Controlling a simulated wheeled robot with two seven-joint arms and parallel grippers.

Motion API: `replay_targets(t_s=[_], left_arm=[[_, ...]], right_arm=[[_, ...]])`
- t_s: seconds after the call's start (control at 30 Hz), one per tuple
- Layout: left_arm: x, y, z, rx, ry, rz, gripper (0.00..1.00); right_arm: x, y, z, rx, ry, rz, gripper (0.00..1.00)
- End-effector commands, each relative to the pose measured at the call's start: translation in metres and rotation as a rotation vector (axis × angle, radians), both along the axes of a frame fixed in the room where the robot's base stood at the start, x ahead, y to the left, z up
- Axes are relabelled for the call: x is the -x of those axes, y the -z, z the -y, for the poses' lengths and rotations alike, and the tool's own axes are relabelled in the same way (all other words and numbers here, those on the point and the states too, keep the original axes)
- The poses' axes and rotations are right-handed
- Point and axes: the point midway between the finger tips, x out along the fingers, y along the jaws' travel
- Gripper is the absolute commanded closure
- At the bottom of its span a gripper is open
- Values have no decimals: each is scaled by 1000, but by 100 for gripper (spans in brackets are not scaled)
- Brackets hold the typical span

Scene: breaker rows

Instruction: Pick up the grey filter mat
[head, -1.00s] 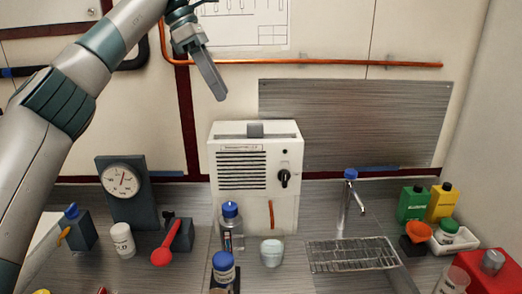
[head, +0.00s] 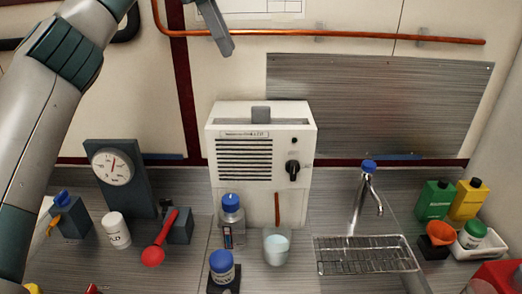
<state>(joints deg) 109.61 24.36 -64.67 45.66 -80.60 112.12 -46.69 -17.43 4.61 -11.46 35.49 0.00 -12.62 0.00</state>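A small grey block (head: 261,115), which looks like the exposed part of the grey filter mat, stands up from the slot on top of a white box unit (head: 300,141). The rest of it is hidden inside the unit. My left gripper (head: 222,42) hangs above and left of the unit, in front of the wall, apart from the grey piece. Only one grey finger shows clearly, so its opening cannot be told. No held thing shows. My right gripper is out of view.
A bottle with a blue cap (head: 232,215), a glass beaker (head: 276,245) and a blue-lidded jar (head: 222,266) stand before the unit. A gauge (head: 113,166) stands left. A tap (head: 366,195) and wire rack (head: 365,256) are right. A copper pipe (head: 370,38) crosses the wall.

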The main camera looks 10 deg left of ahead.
Motion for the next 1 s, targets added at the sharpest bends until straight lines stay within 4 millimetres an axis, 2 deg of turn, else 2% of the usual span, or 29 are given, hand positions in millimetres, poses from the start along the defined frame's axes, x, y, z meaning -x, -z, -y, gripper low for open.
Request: replay_targets(t_s=[0.23,0.73,1.0], left_arm=[[-1,14,5,-1,1,-1,64],[-7,91,38,0,2,-3,64],[-10,112,46,1,0,-1,64]], right_arm=[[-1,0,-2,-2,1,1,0],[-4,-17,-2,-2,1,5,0],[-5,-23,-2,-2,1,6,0]])
